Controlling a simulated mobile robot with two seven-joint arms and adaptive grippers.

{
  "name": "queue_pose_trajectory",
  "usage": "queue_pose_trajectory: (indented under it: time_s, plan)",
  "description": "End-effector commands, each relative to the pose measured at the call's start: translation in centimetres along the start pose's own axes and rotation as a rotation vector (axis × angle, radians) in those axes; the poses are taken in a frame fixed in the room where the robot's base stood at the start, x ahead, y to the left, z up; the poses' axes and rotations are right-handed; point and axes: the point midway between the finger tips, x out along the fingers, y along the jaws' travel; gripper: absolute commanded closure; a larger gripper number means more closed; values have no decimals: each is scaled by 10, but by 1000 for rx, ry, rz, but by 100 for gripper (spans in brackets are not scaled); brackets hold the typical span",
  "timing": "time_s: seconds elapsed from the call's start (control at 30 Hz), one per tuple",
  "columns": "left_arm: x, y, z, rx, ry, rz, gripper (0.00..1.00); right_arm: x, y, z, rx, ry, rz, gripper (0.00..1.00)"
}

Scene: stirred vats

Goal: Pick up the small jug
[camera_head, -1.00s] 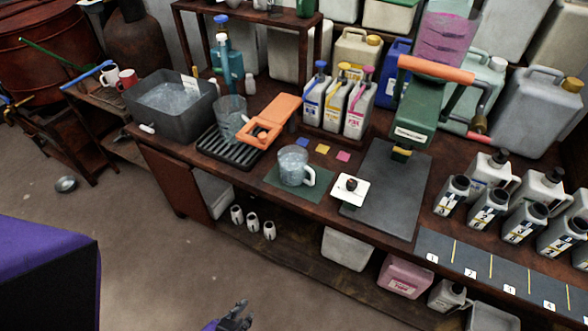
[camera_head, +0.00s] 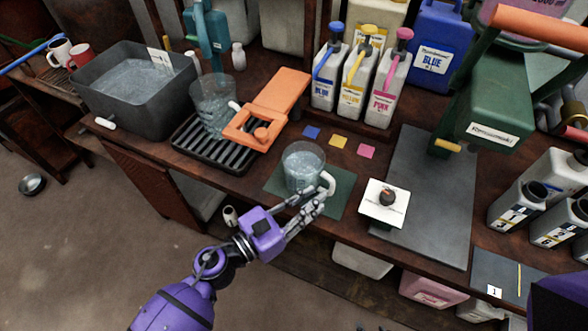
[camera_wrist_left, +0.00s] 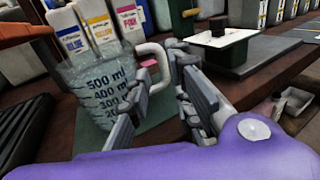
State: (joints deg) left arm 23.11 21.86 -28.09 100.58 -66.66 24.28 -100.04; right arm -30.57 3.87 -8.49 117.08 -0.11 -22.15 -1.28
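The small jug (camera_head: 303,165) is clear with a white handle (camera_head: 329,184) on its right side. It stands upright on a dark green mat (camera_head: 342,203) and holds clear liquid. My left gripper (camera_head: 314,196) is at the handle, on the jug's near right side. Its fingers are apart. In the left wrist view, the jug (camera_wrist_left: 98,88) shows printed ml marks, and the handle (camera_wrist_left: 152,68) lies just ahead, about between the fingers (camera_wrist_left: 156,98). I cannot tell whether a finger touches it. My right gripper is not in view.
A larger clear jug (camera_head: 212,108) stands on a black drip tray (camera_head: 190,147), beside an orange clamp-like device (camera_head: 262,113). A white square with a black knob (camera_head: 384,203) lies right of the mat. Blue, yellow and pink bottles (camera_head: 358,82) stand behind.

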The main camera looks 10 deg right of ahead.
Motion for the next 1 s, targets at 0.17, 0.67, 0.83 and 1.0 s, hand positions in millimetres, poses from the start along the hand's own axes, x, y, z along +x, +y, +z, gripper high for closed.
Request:
queue_pose_trajectory:
  time_s: [0.17, 0.67, 0.83, 1.0]
  plan:
    - [22, 1, 4, -3, -4, 4, 80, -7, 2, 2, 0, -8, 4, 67]
    - [68, -2, 1, -6, -2, 5, 80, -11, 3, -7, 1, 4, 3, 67]
    - [67, -2, 1, -7, -2, 5, 89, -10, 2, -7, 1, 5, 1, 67]
    - [67, -2, 1, -7, -2, 5, 100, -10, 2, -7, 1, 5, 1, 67]
